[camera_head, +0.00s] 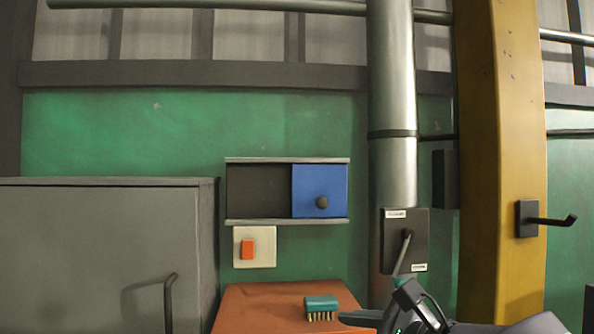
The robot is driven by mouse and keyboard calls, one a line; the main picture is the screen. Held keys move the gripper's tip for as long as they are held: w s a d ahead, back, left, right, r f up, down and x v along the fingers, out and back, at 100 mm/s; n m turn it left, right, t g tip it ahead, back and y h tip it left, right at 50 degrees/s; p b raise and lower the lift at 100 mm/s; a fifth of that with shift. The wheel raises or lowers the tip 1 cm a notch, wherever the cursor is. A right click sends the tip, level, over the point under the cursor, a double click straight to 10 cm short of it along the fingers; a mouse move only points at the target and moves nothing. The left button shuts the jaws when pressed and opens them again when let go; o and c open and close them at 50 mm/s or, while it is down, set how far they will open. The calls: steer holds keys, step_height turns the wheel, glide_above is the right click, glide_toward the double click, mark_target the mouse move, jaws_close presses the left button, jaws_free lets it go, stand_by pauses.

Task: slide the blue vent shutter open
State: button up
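The blue vent shutter (308,186) is a square panel with a dark round knob (322,202) at its lower middle. It sits at the right end of a frame with grey upper and lower rails (260,221) on the green wall. The left part of the frame is a dark recess (258,190). My gripper (372,305) is at the bottom of the view, below and right of the shutter and apart from it. It is partly cut off, and its finger opening is unclear. I see nothing held in it.
A teal brush (321,304) lies on an orange-brown surface (250,310), close left of my gripper. An orange switch (247,249) is below the frame. A grey cabinet (90,250) stands left. A lever box (404,240), pipe (391,100) and yellow column (500,150) stand right.

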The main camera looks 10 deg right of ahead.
steer(key=w+d+r+m+t+p, duration=0.2)
steer(key=w+d+r+m+p, duration=0.15)
steer(key=r, duration=0.55)
steer(key=w+d+r+m+t+p, duration=0.25)
steer(key=d+r+m, duration=0.2)
steer(key=r, duration=0.45)
steer(key=p, duration=0.4)
glide_toward(325, 203)
steer(key=shift+n+h, duration=0.3)
steer(key=x, duration=0.9)
steer(key=shift+a+r, duration=0.1)
jaws_close()
